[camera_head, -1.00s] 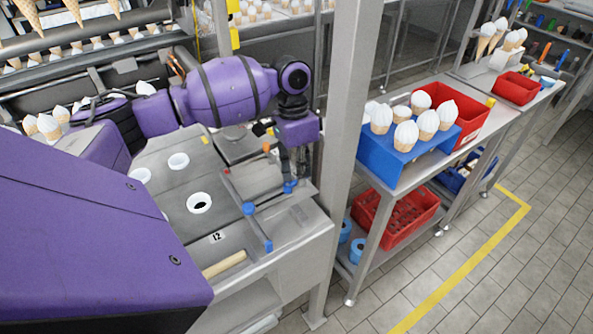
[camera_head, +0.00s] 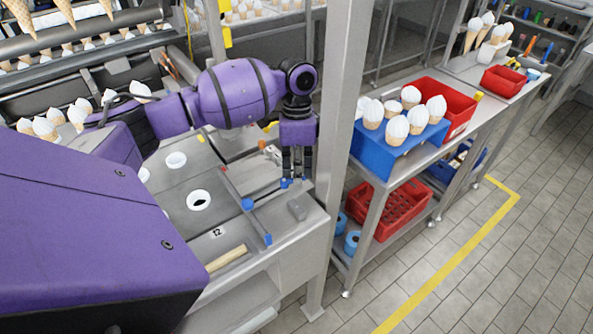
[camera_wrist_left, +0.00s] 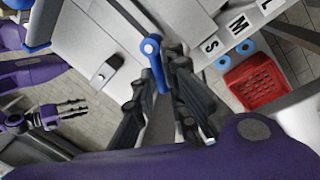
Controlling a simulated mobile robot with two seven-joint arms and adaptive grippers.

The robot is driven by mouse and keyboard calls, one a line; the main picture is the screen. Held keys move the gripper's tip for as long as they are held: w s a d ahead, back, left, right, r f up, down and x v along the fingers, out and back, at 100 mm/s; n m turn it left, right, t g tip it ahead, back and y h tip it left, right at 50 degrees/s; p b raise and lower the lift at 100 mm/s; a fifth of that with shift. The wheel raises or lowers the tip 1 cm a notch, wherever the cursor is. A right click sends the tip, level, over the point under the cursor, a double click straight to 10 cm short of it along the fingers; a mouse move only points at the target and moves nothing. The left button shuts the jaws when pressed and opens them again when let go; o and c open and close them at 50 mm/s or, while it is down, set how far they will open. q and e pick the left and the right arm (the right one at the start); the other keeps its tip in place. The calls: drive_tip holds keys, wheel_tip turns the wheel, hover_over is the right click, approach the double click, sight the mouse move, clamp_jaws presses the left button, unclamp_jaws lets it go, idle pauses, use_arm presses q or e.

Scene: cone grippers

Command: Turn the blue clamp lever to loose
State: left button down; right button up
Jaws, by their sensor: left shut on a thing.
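The blue clamp lever (camera_wrist_left: 161,76) has a round hub at its upper end in the left wrist view. Its arm runs down between the fingers of my left gripper (camera_wrist_left: 158,108). In the camera_head view my left gripper (camera_head: 297,172) points down at the right edge of the steel station, with blue lever parts (camera_head: 285,183) at its fingertips. It is shut on the lever; the fingers partly hide the contact. My right gripper (camera_wrist_left: 70,113) shows at the left of the left wrist view, empty, with its fingers apart.
A second blue-ended bar (camera_head: 258,222) and a small grey block (camera_head: 298,208) lie near the gripper on the station. A steel post (camera_head: 338,120) stands close to its right. A blue cone stand (camera_head: 392,150) and red bin (camera_head: 447,108) fill the cart beyond.

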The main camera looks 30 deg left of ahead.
use_arm(q)
drive_tip(key=shift+s+d, duration=0.15)
drive_tip(key=shift+d, duration=0.05)
drive_tip(key=c, duration=1.8)
unclamp_jaws()
drive_tip(key=shift+a+r, duration=0.15)
drive_tip(key=shift+r, duration=0.4)
drive_tip(key=r, duration=0.3)
drive_tip(key=w+r, duration=0.1)
drive_tip(key=r, duration=0.3)
drive_tip(key=a+r, duration=0.1)
drive_tip(key=r, duration=0.2)
drive_tip(key=shift+w+r, duration=0.4)
drive_tip(key=shift+f, duration=0.1)
